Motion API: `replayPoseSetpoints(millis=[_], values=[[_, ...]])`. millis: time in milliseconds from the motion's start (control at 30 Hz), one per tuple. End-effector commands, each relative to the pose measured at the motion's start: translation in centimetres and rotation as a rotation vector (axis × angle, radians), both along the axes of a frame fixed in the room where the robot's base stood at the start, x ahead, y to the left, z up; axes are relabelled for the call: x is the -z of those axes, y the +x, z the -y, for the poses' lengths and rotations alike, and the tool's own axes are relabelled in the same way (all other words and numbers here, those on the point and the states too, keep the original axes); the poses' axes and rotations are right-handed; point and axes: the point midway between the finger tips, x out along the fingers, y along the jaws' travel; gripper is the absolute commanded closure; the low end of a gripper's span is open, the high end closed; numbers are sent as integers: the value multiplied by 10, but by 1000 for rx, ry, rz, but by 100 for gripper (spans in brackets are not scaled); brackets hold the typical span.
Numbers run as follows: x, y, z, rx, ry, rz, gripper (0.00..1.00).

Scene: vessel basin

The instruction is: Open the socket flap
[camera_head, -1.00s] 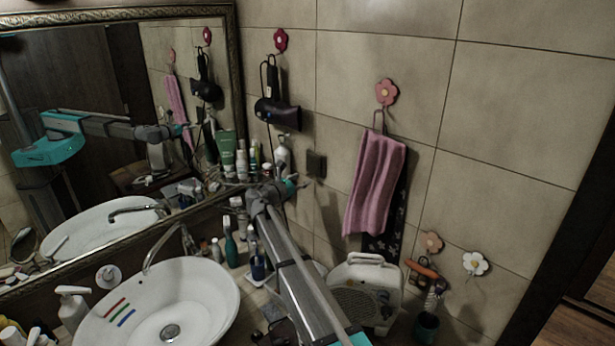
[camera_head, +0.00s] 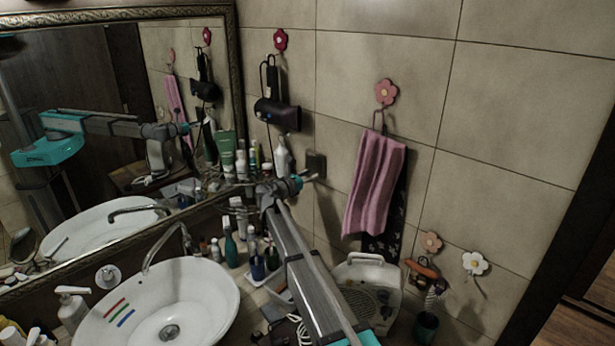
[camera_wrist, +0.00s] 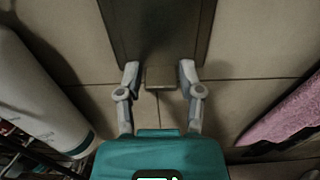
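The dark square socket with its flap (camera_head: 316,163) is on the tiled wall, between the hanging black hair dryer and the pink towel. In the wrist view the dark flap (camera_wrist: 160,35) fills the top middle, and a small block-like tab (camera_wrist: 160,78) sticks out at its lower edge. The flap looks shut. My gripper (camera_head: 312,177) is at the socket's lower edge. In the wrist view my gripper (camera_wrist: 159,74) is open, with one finger on each side of the tab and a visible gap at each side. Contact with the flap cannot be told.
A white bottle (camera_wrist: 35,95) stands close on the left in the wrist view. The pink towel (camera_head: 374,185) hangs to the right of the socket. The hair dryer (camera_head: 277,113) hangs at the upper left. Several bottles and the basin (camera_head: 215,300) are below and left.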

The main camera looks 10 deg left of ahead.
Motion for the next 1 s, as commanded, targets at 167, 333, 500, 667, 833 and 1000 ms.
replayPoseSetpoints(millis=[167, 333, 500, 667, 833, 1000], values=[[0, 1, 1, 0, 0, 0, 100], [0, 1, -5, -1, 0, 0, 100], [-1, 1, -2, -3, 4, -5, 100], [-4, 0, -3, -4, 18, -24, 100], [-7, -3, -5, -4, 50, -65, 100], [-11, -7, -8, -4, 98, -125, 100]])
